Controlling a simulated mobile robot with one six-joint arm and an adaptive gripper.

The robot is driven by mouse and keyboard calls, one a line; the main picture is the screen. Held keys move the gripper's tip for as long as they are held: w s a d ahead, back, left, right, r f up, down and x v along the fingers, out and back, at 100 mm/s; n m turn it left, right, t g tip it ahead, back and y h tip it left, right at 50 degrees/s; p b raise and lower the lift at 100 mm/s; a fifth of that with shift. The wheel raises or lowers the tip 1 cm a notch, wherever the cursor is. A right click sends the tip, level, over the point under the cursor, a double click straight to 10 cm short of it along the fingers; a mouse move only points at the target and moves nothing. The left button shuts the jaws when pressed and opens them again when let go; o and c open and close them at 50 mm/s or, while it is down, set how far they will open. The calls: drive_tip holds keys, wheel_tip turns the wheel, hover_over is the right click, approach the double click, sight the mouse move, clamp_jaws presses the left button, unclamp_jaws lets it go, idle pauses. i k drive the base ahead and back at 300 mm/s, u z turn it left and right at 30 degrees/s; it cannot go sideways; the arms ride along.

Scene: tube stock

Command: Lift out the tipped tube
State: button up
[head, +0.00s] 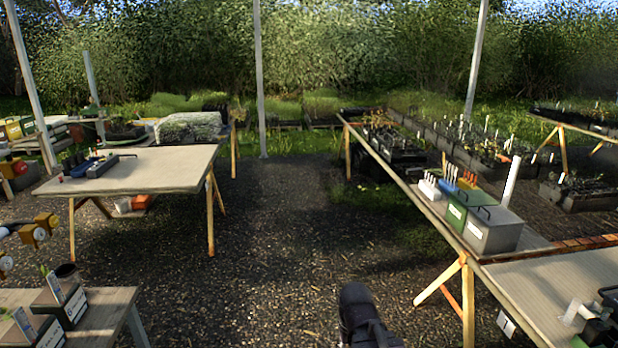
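No tipped tube can be made out for certain at this distance. On the left table (150,172), a small grey tray (110,165) holds several dark upright pieces, too small to identify. On the long right bench (430,212), a white rack (430,189) with thin upright pieces stands beside a green box (457,215) and a grey box (494,232). A pale piece (573,311) leans at the lower right, beside a dark object. A dark part of my arm shows at bottom centre; my gripper is not in view.
The gravel floor (270,240) is clear between the tables. Wooden trestle legs (445,283) stand out into it. A near bench (105,310) with labelled dark boxes fills the lower left. A metal post (260,90) stands at the back. Plant trays (400,143) line the right bench.

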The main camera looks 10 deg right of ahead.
sight(417, 171)
drive_tip(key=z, duration=0.15)
drive_tip(key=i, duration=1.5)
drive_tip(key=z, duration=0.55)
drive_tip(key=i, duration=1.9)
drive_tip(key=u, duration=0.2)
drive_tip(key=k, duration=1.25)
drive_tip(key=u, duration=0.6)
